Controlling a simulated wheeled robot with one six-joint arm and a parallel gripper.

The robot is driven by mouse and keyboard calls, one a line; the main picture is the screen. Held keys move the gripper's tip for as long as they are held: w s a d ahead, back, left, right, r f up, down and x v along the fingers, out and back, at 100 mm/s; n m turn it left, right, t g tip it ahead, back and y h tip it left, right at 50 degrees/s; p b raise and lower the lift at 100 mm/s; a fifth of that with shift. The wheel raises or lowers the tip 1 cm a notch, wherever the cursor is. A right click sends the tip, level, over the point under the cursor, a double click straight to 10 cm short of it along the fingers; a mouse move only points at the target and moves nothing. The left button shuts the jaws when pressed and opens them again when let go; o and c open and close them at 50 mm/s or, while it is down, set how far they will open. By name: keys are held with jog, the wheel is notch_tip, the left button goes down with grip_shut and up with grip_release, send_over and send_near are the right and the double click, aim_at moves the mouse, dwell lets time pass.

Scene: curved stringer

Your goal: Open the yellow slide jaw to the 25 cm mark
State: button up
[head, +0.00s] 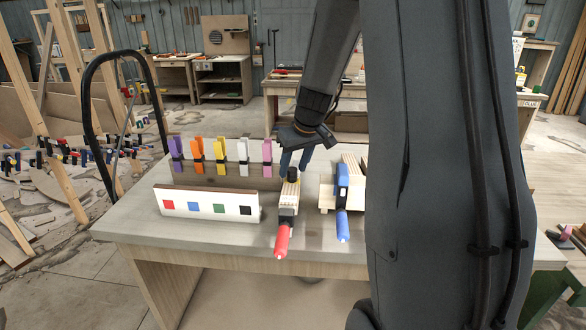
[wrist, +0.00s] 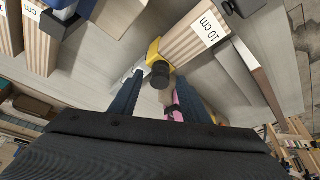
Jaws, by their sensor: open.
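The yellow slide jaw (wrist: 154,50) with a round black pad (wrist: 161,75) shows in the wrist view, just beyond my fingertips. It sits by the end of a striped wood block labelled "10 cm" (wrist: 204,28). In the head view the clamp with the red handle (head: 282,241) lies on the bench, its jaw (head: 292,175) largely hidden by my gripper (head: 296,160). My gripper also shows in the wrist view (wrist: 158,96). Its two dark blue fingers stand apart, on either side of the black pad, with no visible grip on it. The 25 cm mark is not visible.
A blue clamp (head: 342,187) with wood blocks lies to the right. A rack of coloured clips (head: 222,155) and a white board with coloured squares (head: 207,207) stand to the left. The bench's front left (head: 135,229) is clear.

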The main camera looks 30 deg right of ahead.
jog(key=shift+x, duration=0.9)
